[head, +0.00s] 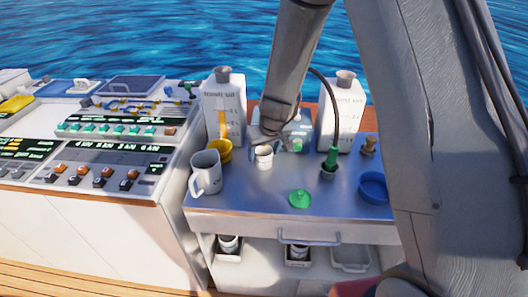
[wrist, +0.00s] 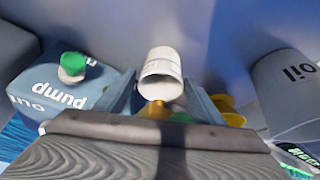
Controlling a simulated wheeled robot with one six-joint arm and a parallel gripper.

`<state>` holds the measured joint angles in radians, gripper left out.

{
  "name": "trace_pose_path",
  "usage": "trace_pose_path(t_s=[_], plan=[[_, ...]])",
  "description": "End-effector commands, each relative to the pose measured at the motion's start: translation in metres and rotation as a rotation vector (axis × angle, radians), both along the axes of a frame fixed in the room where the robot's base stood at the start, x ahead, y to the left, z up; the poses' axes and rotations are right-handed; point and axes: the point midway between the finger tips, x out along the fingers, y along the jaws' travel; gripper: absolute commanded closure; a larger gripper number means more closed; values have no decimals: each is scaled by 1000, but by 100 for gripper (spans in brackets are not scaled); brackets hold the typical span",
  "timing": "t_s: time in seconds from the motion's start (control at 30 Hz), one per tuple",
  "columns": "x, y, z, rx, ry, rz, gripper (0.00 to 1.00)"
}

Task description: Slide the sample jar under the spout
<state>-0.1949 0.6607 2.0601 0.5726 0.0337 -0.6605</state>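The sample jar, a small white jar (head: 263,158), stands on the grey worktop, just below my gripper (head: 262,140). In the wrist view the white jar (wrist: 160,72) lies between the tips of my two spread fingers, with what looks like a thin gap on each side. Whether the fingers touch it is hard to see. A blue-grey pump box (head: 296,136) with a green cap stands behind, partly covered by my arm; it also shows at left in the wrist view (wrist: 60,95). I cannot make out the spout clearly.
A white mug (head: 205,173) and a yellow cup (head: 221,151) stand left of the jar. White canisters (head: 225,108) (head: 343,115) stand at the back. A green lid (head: 300,198), a green-handled tool (head: 331,158) and a blue bowl (head: 373,188) are to the right.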

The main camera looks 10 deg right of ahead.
Motion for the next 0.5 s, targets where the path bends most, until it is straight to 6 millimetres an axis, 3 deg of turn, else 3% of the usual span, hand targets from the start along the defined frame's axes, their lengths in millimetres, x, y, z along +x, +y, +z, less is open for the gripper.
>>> trace_pose_path(t_s=[0.33, 0.5], plan=[[0, 0, 1, 0, 0, 0, 29], [-5, -1, 16, 0, -1, 0, 29]])
